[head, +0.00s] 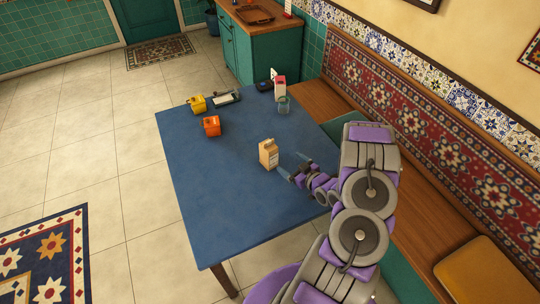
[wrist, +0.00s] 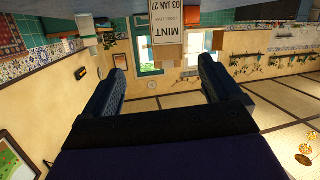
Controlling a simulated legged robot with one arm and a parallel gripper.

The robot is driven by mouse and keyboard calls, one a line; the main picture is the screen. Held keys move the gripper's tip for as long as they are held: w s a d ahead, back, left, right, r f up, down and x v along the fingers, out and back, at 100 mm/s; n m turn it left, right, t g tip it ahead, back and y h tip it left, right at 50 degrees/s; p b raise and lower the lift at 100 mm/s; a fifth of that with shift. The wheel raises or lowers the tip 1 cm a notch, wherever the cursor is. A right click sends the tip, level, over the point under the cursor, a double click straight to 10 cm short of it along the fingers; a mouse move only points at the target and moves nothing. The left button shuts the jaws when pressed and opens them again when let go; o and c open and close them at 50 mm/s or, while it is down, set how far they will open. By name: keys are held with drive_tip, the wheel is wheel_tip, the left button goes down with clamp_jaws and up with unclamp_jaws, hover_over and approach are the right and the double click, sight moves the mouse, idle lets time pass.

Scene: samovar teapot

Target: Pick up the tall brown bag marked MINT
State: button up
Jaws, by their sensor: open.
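The tall brown bag marked MINT (head: 268,154) stands upright on the blue table (head: 215,210). My gripper (head: 293,165) is open and empty just to the right of the bag in the head view, its fingers pointing toward it. In the wrist view, which looks upside down, the bag (wrist: 168,24) shows its white label at the top edge. It lies beyond the two spread fingers of my gripper (wrist: 162,63), across a gap. The far end of the bag is cut off by the frame there.
An orange container (head: 211,126), a yellow one (head: 197,104) and a dark and white item (head: 226,98) sit toward the table's far left. A glass (head: 284,105) and a red and white carton (head: 280,87) stand at the far right. The table's near left is clear. A bench (head: 405,205) runs along the right.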

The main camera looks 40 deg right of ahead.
sight(273, 151)
drive_tip(key=w+t, duration=0.1)
drive_tip(key=w, duration=0.2)
drive_tip(key=w+a+m+b, duration=0.1)
drive_tip(key=w, duration=0.2)
drive_tip(key=w+t, duration=0.1)
drive_tip(key=w, duration=0.2)
drive_tip(key=shift+w+a+r+t+b, duration=0.1)
drive_tip(key=shift+w+a+t+b, duration=0.05)
drive_tip(key=shift+t+b, duration=0.2)
drive_tip(key=shift+w+d, duration=0.6)
drive_tip(key=shift+w, duration=0.25)
drive_tip(key=w, duration=0.1)
drive_tip(key=w+b, duration=0.1)
drive_tip(key=w, duration=0.1)
drive_tip(key=w+a, duration=0.1)
drive_tip(key=shift+w+r, duration=0.15)
drive_tip(key=shift+r, duration=0.15)
drive_tip(key=shift+d, duration=0.15)
